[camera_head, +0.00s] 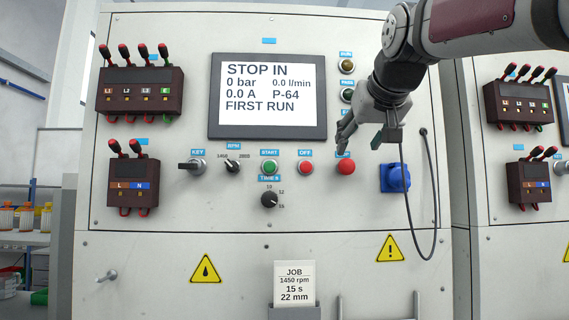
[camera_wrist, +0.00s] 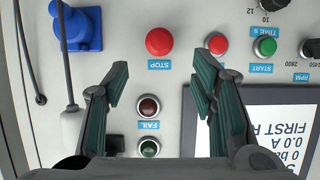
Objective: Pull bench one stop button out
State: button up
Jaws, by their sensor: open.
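The red stop button (camera_head: 346,166) is a round mushroom head on the bench panel, to the right of the small red OFF button (camera_head: 305,168). In the wrist view the stop button (camera_wrist: 159,41) sits above its blue STOP label (camera_wrist: 159,64), beyond the fingertips and between their lines. My gripper (camera_head: 347,138) is just above and in front of the stop button in the head view and partly covers its label. In the wrist view my gripper (camera_wrist: 160,80) is open and empty, with a gap between the fingers and the button. The screen (camera_head: 268,95) reads STOP IN and FIRST RUN.
A blue socket (camera_head: 395,178) with a hanging black cable (camera_head: 433,210) is right of the stop button. Green START button (camera_head: 269,168), key switch (camera_head: 192,166) and knobs are to the left. Indicator lamps (camera_head: 346,66) are above. A second bench (camera_head: 500,200) stands at right.

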aim_at(348, 163)
jog(key=x, duration=0.9)
jog(key=shift+w+f+p, duration=0.1)
jog(key=shift+p, duration=0.3)
